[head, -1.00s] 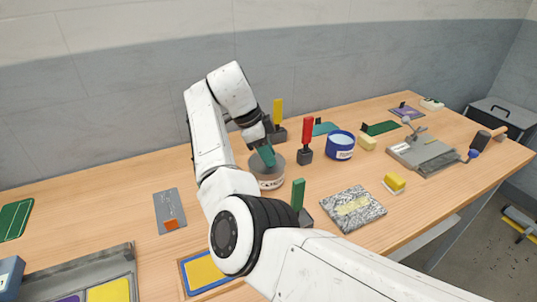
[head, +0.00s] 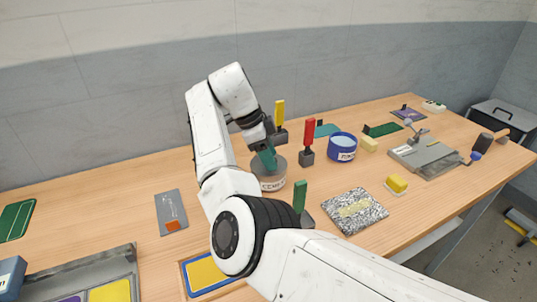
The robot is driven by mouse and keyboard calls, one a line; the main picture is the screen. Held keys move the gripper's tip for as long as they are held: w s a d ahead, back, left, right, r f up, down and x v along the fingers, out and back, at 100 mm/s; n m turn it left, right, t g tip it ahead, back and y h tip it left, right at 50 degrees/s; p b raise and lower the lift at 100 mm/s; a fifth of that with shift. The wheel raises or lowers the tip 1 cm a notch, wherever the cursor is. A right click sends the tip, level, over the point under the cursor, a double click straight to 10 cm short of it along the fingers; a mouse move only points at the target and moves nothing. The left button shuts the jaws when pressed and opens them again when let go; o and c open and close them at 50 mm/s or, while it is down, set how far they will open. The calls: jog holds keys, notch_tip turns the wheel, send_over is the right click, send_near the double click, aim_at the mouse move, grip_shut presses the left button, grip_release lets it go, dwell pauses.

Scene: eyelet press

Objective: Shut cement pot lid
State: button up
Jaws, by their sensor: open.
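The cement pot (head: 271,184) is a low round pot with a pale label band reading "CEMENT". It stands on the wooden table near the middle, partly behind my arm. A grey disc, which looks like its lid (head: 277,165), shows at the top of the pot; I cannot tell whether it is fully seated. My gripper (head: 268,160) has teal fingers and points down at the pot's top. It is open, and the fingers are at or just above the lid; contact cannot be told. The far side of the pot is hidden.
Red (head: 308,140), yellow (head: 279,117) and green (head: 299,198) handled tools stand close around the pot. A blue tub (head: 342,147) is to the right, with a speckled slab (head: 355,210) in front. A grey press plate (head: 427,155) lies farther right.

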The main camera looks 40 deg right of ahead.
jog(key=v, duration=1)
jog(key=shift+r, duration=0.35)
jog(key=shift+a+f, duration=0.1)
